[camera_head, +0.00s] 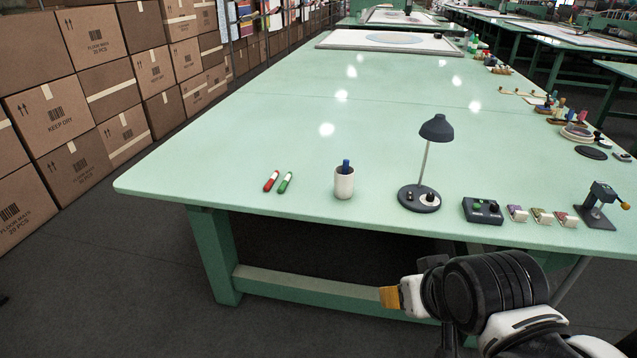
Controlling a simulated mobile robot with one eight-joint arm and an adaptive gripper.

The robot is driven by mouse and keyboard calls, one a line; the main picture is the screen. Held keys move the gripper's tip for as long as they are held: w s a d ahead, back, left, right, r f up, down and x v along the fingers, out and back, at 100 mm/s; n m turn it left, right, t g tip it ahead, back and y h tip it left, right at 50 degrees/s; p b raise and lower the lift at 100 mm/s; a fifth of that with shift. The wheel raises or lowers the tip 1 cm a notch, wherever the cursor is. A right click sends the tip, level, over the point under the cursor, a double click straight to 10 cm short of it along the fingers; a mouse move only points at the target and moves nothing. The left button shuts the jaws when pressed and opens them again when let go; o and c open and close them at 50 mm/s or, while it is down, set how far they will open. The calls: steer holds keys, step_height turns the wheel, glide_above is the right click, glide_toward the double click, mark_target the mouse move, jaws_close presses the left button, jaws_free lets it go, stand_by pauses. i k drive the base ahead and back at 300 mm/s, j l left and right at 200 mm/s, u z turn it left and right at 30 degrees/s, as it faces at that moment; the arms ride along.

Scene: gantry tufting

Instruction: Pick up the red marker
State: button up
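The red marker (271,181) lies on the pale green table (240,134) near its front edge, left of centre. A green marker (285,183) lies close beside it on the right, roughly parallel. My arm reaches in from the lower right, in front of the table and below its top. My gripper (391,298) shows as a yellowish tip pointing left, well to the right of and nearer than the red marker. Its fingers cannot be told apart, and nothing is seen held in it.
A white cup (344,184) with a blue item in it stands right of the markers. Further right are a dark desk lamp (436,130), a control box (483,211) and several small items. The table surface behind the markers is clear. Stacked cartons (80,95) stand at left.

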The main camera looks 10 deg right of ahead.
mark_target(268, 186)
steer(key=i+u, duration=0.45)
steer(key=i+l+u, duration=0.15)
steer(key=i+u, duration=0.15)
steer(key=u, duration=0.15)
steer(key=i+l+u, duration=0.25)
steer(key=u, duration=0.2)
steer(key=i+l+u, duration=0.55)
steer(key=l+u, duration=0.3)
